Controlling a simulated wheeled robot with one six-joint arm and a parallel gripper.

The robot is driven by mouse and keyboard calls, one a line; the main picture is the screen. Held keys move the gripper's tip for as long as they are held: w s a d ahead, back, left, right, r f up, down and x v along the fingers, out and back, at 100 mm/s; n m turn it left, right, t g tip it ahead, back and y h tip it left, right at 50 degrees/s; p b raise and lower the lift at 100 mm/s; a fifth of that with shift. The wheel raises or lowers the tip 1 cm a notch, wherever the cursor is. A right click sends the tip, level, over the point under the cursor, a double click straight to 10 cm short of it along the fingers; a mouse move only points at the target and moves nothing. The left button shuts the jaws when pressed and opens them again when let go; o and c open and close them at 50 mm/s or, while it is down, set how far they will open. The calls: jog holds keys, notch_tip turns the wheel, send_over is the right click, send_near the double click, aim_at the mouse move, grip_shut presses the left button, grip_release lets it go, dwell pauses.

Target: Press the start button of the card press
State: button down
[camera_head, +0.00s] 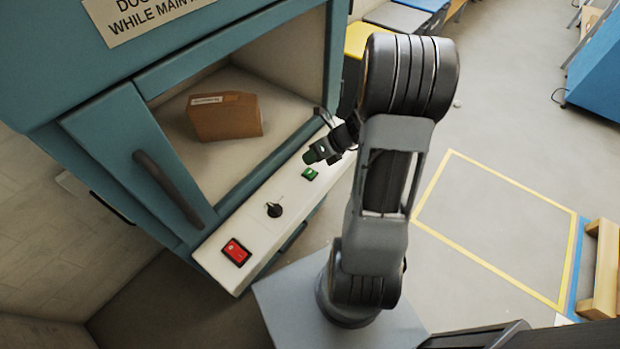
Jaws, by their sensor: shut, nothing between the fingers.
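The card press appears to be the teal machine (60,55) at the left, with a pale control panel (222,228) along its front edge. The panel carries a red rocker switch (236,252), a black knob (274,210) and a small green button (310,174). Which one is the start button is not labelled legibly. My gripper (314,156) is shut and empty. It appears just above and beyond the green button in the picture; a gap shows between them, but its height over the panel is hard to tell.
A brown box (225,116) sits inside the machine's chamber. A dark handle (168,188) stands out from the teal front, left of the panel. A dark curved bar rises by the panel's far end, close to my gripper. Open floor (490,225) with yellow marking lies right of my arm.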

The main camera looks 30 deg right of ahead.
aim_at(311, 171)
jog(key=shift+f+b, duration=0.45)
jog(key=shift+f, duration=0.8)
jog(key=shift+f, duration=0.15)
dwell(1.0)
jog(key=shift+f, duration=0.25)
